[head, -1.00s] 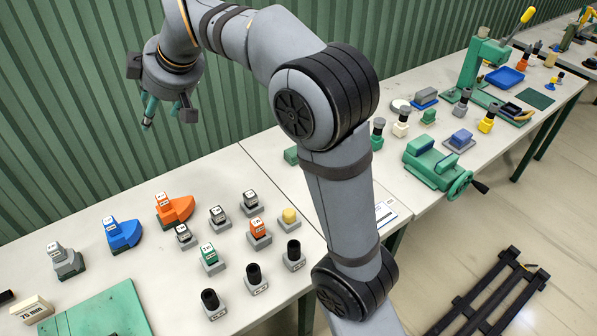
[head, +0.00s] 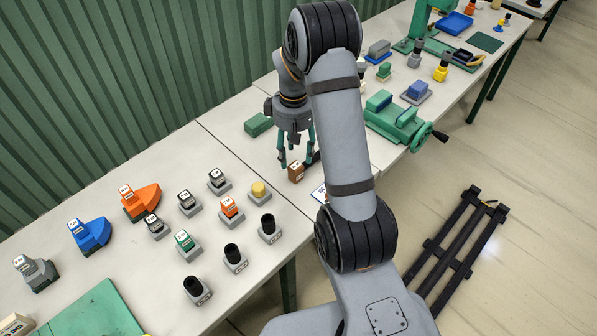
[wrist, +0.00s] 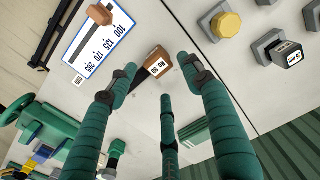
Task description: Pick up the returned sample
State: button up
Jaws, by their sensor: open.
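A small brown block (head: 296,173) with a white label on its top lies on the white table below my gripper (head: 296,160). In the wrist view the brown block (wrist: 158,61) sits between and beyond my gripper's teal fingertips (wrist: 160,78), with a dark strip running from it. The label is too small to read surely, so I cannot confirm it is the returned sample. My gripper is open and empty, its three fingers spread and pointing down. No finger clearly touches the block.
A blue-edged number card (wrist: 98,45) lies beside the block, with a brown piece (wrist: 101,14) on it. A green block (head: 258,124) lies behind my gripper. A green vise (head: 398,122) stands to the right. Several labelled fittings, including a yellow-capped one (head: 259,190), stand to the left.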

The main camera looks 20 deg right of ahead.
aim_at(295, 164)
jog(key=f+p, duration=0.1)
jog(key=f, duration=0.4)
jog(key=shift+w+p, duration=0.2)
jog(key=shift+p, duration=0.2)
jog(key=c, duration=1.2)
grip_shut()
